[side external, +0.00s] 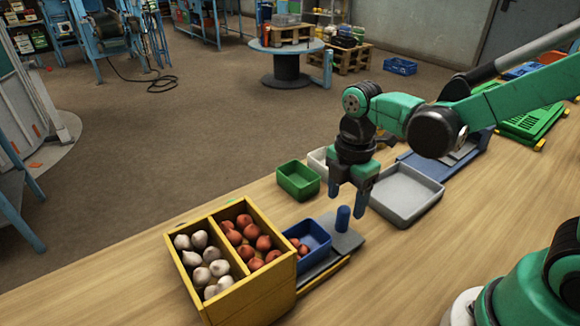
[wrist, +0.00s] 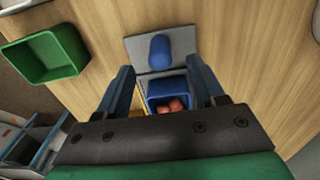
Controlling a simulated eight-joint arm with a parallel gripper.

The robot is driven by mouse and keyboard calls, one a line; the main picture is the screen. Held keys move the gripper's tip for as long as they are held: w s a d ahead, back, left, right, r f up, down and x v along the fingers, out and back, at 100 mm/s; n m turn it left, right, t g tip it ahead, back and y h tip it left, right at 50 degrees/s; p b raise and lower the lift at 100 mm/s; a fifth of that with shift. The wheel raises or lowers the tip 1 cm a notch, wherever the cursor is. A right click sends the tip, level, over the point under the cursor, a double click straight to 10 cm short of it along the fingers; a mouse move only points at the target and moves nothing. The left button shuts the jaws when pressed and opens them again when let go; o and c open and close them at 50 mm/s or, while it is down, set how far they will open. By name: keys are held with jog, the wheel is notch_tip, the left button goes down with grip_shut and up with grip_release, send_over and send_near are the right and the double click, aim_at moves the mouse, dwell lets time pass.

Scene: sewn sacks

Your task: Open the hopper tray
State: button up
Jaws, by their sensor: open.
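The yellow hopper (side external: 250,290) has two compartments, one with white onions (side external: 203,262) and one with reddish onions (side external: 252,240). A blue tray (side external: 314,233) sits against its right side, with a few reddish onions in it; it also shows in the wrist view (wrist: 180,90). Beside the tray lies a grey plate (side external: 345,243) with an upright blue peg (side external: 343,219). My gripper (side external: 347,200) is open and empty, pointing down above the peg. In the wrist view, the peg (wrist: 160,52) appears between and slightly beyond the fingertips (wrist: 159,72). Contact with the peg cannot be told.
A green bin (side external: 298,180) stands behind the plate, with a white container (side external: 318,158) near it. A grey tray (side external: 408,190) lies right of my gripper. Green crates (side external: 535,110) stand at the far right. The wooden table front (side external: 400,270) is clear.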

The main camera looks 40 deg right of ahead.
jog(key=shift+r, duration=1.1)
jog(key=shift+s+d+r+m+t, duration=0.1)
jog(key=shift+r+m+t, duration=0.1)
jog(key=shift+m, duration=0.35)
jog(key=shift+s+d+r+m+t, duration=0.1)
jog(key=shift+r+m+t, duration=0.1)
jog(key=shift+m, duration=0.35)
jog(key=r+m+t, duration=0.1)
jog(key=m+t, duration=0.1)
jog(key=m, duration=0.3)
jog(key=s+d+r+m+t, duration=0.1)
jog(key=m+t, duration=0.1)
jog(key=m, duration=0.3)
jog(key=r+m+t, duration=0.1)
jog(key=m+t, duration=0.1)
jog(key=m, duration=0.3)
jog(key=shift+s+d+r+m, duration=0.2)
jog(key=shift+d+r+m, duration=0.15)
jog(key=shift+m, duration=0.05)
